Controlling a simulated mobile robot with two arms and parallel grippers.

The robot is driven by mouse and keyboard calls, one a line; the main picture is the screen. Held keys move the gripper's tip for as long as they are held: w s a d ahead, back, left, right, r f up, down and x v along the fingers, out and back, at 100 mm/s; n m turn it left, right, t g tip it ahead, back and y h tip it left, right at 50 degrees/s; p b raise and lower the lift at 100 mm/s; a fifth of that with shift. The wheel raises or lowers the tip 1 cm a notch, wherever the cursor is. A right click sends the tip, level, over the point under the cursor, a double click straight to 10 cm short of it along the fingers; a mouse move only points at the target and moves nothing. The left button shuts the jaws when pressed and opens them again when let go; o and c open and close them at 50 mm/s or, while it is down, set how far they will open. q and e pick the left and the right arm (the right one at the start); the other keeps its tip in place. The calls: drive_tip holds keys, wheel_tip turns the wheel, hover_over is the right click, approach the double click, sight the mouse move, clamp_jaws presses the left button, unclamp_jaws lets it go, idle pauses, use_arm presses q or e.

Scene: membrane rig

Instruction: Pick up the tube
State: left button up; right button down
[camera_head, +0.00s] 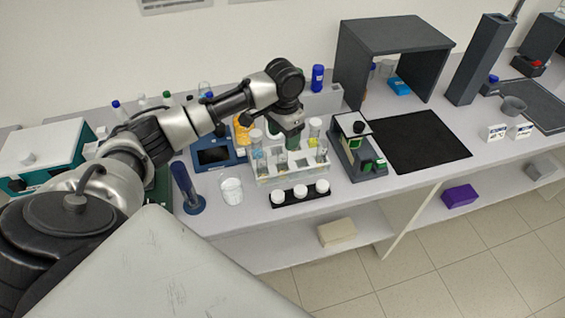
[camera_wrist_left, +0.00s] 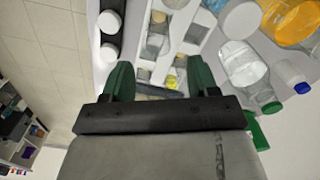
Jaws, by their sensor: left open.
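Several clear tubes stand upright in a white rack (camera_head: 262,180) on the bench. One tube (camera_head: 257,143) rises at the rack's left end, and another (camera_head: 315,130) at its right. My left gripper (camera_head: 292,143) points down over the middle of the rack, with its green fingers close to the tubes. In the left wrist view, the two green fingers (camera_wrist_left: 160,72) are apart, with part of the rack (camera_wrist_left: 205,22) beyond them. I cannot tell which tube the task means, or whether any lies between the fingers. My right gripper is not in view.
A black strip with white-capped jars (camera_head: 300,194) lies in front of the rack. A grey-and-green instrument (camera_head: 358,150) is close on the right. The black mat (camera_head: 418,140) is bare.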

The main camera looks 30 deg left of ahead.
sight(282, 152)
use_arm(q)
drive_tip(key=f, duration=0.2)
drive_tip(key=f+p, duration=0.1)
drive_tip(key=f, duration=0.1)
drive_tip(key=f+p, duration=0.1)
drive_tip(key=shift+s+f, duration=0.35)
drive_tip(key=shift+f, duration=0.6)
drive_tip(key=c, duration=0.9)
